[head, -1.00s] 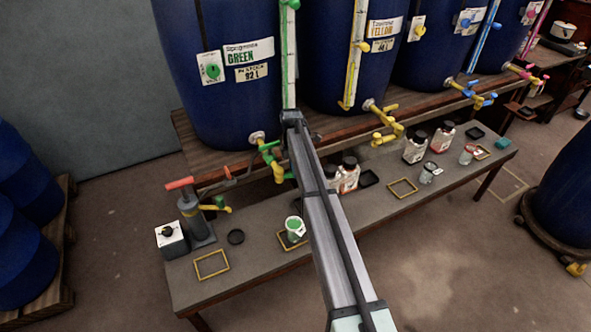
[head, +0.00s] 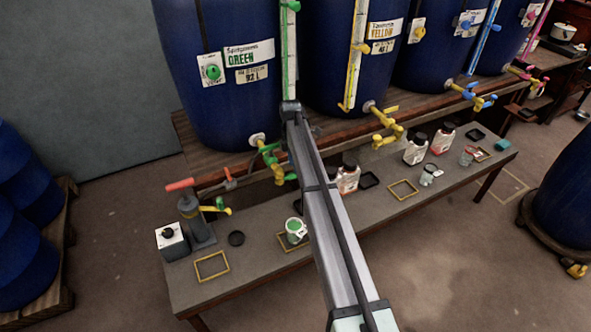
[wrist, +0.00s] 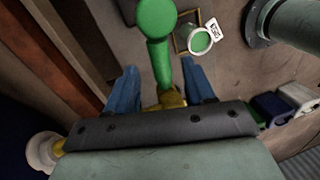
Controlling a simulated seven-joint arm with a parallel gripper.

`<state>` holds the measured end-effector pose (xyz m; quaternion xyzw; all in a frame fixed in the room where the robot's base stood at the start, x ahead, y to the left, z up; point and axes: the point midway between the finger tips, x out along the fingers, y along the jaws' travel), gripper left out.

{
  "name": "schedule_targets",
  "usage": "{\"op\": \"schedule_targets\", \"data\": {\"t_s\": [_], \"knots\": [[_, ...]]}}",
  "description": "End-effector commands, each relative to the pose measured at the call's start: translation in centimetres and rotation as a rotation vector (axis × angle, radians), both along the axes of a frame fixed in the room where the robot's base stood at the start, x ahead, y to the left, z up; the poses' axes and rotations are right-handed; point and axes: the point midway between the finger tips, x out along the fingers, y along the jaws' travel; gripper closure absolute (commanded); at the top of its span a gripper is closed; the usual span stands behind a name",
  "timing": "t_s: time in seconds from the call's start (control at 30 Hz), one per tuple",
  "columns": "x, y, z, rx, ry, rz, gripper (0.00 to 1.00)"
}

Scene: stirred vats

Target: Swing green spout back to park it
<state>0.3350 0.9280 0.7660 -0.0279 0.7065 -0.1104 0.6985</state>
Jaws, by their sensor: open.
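The green spout (wrist: 158,50) shows in the wrist view as a green rod with a rounded end, rising from a brass-coloured body (wrist: 172,98). My gripper (wrist: 160,70) is open, with one blue finger on each side of the spout. I cannot tell whether either finger touches it. In the head view the green tap (head: 272,157) sits low on the front of the vat labelled GREEN (head: 215,100). My arm passes just to its right, and my fingers cannot be made out there.
A cup of green liquid (head: 295,229) stands on the bench (head: 250,290) below the tap; it also shows in the wrist view (wrist: 200,41). A pump with a red handle (head: 190,205) stands to the left. Yellow taps (head: 385,122) and bottles (head: 415,147) are to the right.

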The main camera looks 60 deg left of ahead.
Motion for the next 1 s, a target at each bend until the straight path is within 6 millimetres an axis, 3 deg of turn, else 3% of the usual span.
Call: {"op": "schedule_targets", "data": {"t_s": [0.2, 0.5, 0.7, 1.0], "knots": [[0.1, 1.0, 4.5, 0.002, 0.000, 0.000, 0.47], [0.2, 1.8, 8.8, 0.001, 0.000, 0.000, 0.47], [0.2, 2.0, 10.0, 0.000, 0.000, 0.000, 0.47], [0.2, 2.0, 10.1, 0.000, 0.000, 0.000, 0.47]]}}
